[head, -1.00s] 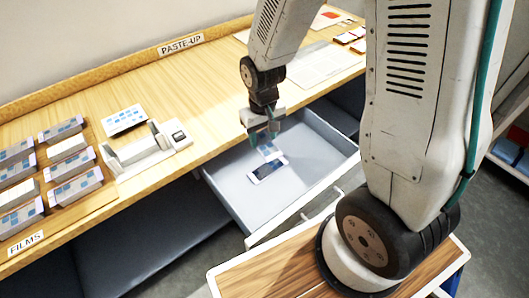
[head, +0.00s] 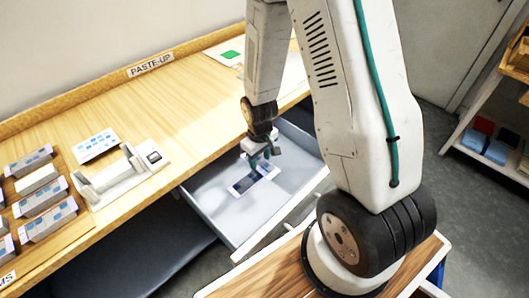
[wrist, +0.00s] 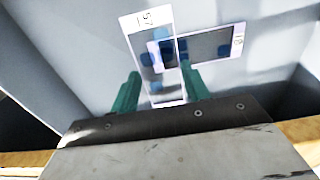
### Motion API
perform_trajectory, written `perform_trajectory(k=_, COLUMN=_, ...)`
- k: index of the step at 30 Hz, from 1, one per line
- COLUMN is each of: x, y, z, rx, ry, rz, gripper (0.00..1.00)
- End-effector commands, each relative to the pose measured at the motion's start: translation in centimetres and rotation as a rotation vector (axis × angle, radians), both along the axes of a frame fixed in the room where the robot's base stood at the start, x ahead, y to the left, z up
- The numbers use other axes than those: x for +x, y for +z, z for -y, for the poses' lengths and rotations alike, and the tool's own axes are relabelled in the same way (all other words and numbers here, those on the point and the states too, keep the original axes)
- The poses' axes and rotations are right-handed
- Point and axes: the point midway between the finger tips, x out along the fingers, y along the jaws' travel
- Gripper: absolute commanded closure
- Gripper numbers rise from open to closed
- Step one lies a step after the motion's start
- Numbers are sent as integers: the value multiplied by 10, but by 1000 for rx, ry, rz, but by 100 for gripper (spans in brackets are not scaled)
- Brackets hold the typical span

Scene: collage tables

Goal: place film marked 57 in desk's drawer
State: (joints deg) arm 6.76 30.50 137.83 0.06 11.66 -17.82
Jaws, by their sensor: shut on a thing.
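My gripper (head: 262,153) is inside the open desk drawer (head: 222,217), low over its floor. In the wrist view its green fingers (wrist: 160,92) are shut on a pale film strip with blue squares (wrist: 143,50). The strip's end label is sideways and seems to read 57. A second, darker film with a white border (wrist: 213,45) lies in the drawer, partly covered by the held strip. I cannot tell whether the held strip touches the drawer floor.
A PASTE-UP sign (head: 150,65) is at the back. A shelf (head: 490,150) stands at the far right.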

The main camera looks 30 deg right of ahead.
Motion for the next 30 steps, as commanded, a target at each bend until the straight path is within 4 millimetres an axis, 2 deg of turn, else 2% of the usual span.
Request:
perform_trajectory(k=3, x=18, y=-3, z=25, rx=0, ry=-5, rz=1, gripper=75)
perform_trajectory(k=6, x=28, y=-5, z=39, rx=0, ry=-3, rz=1, gripper=75)
perform_trajectory(k=16, x=45, y=-7, z=61, rx=0, ry=-2, rz=1, gripper=75)
perform_trajectory(k=22, x=42, y=-40, z=58, rx=2, ry=1, rz=-2, gripper=75)
perform_trajectory(k=30, x=43, y=-42, z=58, rx=0, ry=1, rz=1, gripper=75)
